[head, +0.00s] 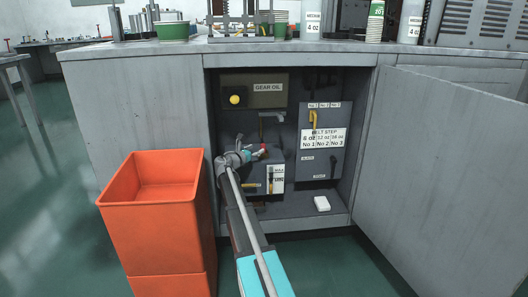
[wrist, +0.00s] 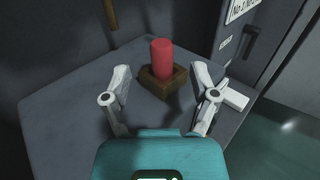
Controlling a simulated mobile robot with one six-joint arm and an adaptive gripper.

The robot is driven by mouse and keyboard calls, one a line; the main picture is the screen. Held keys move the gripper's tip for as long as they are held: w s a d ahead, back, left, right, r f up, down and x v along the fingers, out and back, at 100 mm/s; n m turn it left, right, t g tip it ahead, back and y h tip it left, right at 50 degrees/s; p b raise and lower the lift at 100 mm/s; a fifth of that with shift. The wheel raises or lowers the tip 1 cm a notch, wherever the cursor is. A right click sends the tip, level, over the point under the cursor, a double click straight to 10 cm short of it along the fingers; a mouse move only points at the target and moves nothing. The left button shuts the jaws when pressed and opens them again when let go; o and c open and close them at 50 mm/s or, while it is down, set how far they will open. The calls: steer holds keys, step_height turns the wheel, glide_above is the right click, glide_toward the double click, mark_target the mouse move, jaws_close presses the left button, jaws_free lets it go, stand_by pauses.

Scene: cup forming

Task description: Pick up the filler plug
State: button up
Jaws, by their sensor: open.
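A red upright cylinder, which looks like the filler plug (wrist: 161,52), stands in a brown square collar (wrist: 151,85) on top of a grey box (wrist: 70,112) in the wrist view. In the head view a bit of red, likely the plug (head: 257,153), shows beside my gripper, mostly hidden. My gripper (wrist: 162,72) is open and empty. Its two pale fingers stand apart to the left and right, just short of the plug, and neither appears to touch it. In the head view my gripper (head: 252,153) is inside the open cabinet over the grey box.
A GEAR OIL tank (head: 265,102) with a yellow knob sits above, and a BELT STEP panel (head: 318,165) stands to the right. Orange bins (head: 150,215) flank my arm at left; the open cabinet door (head: 440,180) is right.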

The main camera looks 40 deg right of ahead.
mark_target(263, 144)
steer(key=shift+x, duration=2.6)
steer(key=shift+s+f, duration=0.1)
jaws_close()
